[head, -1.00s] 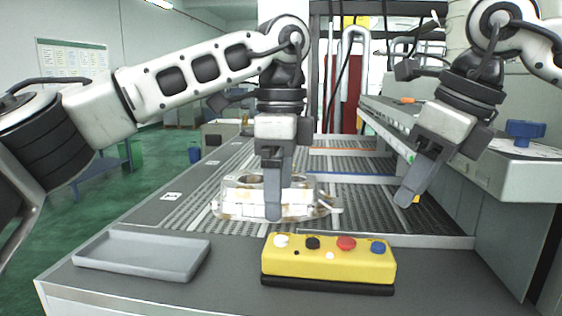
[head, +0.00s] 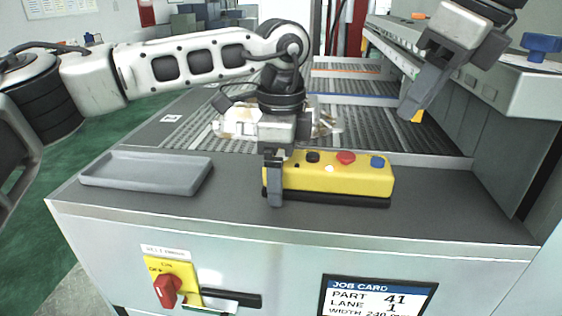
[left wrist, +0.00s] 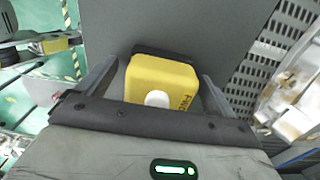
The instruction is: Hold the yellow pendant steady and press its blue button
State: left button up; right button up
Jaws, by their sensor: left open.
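The yellow pendant (head: 335,178) lies on the grey bench top, with black, red and blue buttons showing along its top. Its blue button (head: 377,162) is at the right end, uncovered. My left gripper (head: 274,203) is at the pendant's left end and hides part of it. In the left wrist view the pendant (left wrist: 160,80) and its white button (left wrist: 157,98) sit between the spread fingers, with a gap visible on the left; contact on the right is unclear. My right gripper (head: 408,112) hangs behind and above the pendant's right end, seen from the side, its opening unclear.
An empty grey tray (head: 145,173) lies left of the pendant. A red switch (head: 167,290) and a job card (head: 378,298) are on the bench front. Bench top right of the pendant is clear.

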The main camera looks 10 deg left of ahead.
pick_arm(q)
jog(key=c, duration=1.2)
jog(key=shift+c, duration=1)
pick_arm(e)
jog(key=shift+c, duration=0.9)
grip_shut()
